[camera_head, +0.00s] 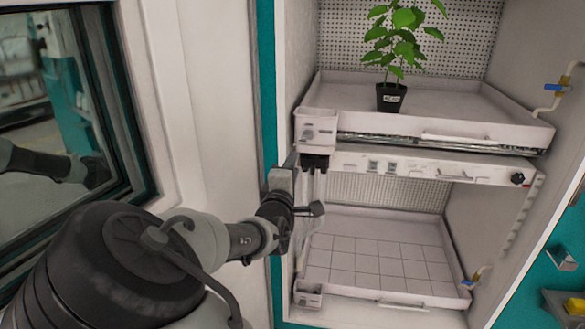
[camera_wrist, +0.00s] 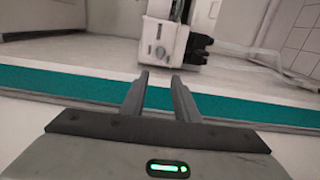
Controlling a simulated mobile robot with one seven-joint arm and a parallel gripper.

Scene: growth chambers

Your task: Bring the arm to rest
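My gripper (camera_wrist: 158,82) shows in the wrist view with its two fingers apart and nothing between them. It points at the teal front edge of the chamber, with a white box with a black fitting (camera_wrist: 170,42) just beyond the fingertips. In the head view my arm reaches from the lower left up to the chamber's left front edge. My wrist there (camera_head: 278,207) is beside the left post, between the two shelves. The fingertips are hard to make out in that view.
The upper tray (camera_head: 470,127) holds a potted plant (camera_head: 391,97). The lower tray (camera_head: 385,285) has a grid floor and is empty. An open door with a window (camera_head: 60,110) stands left of my arm. Blue-handled valves (camera_head: 556,87) are on the right wall.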

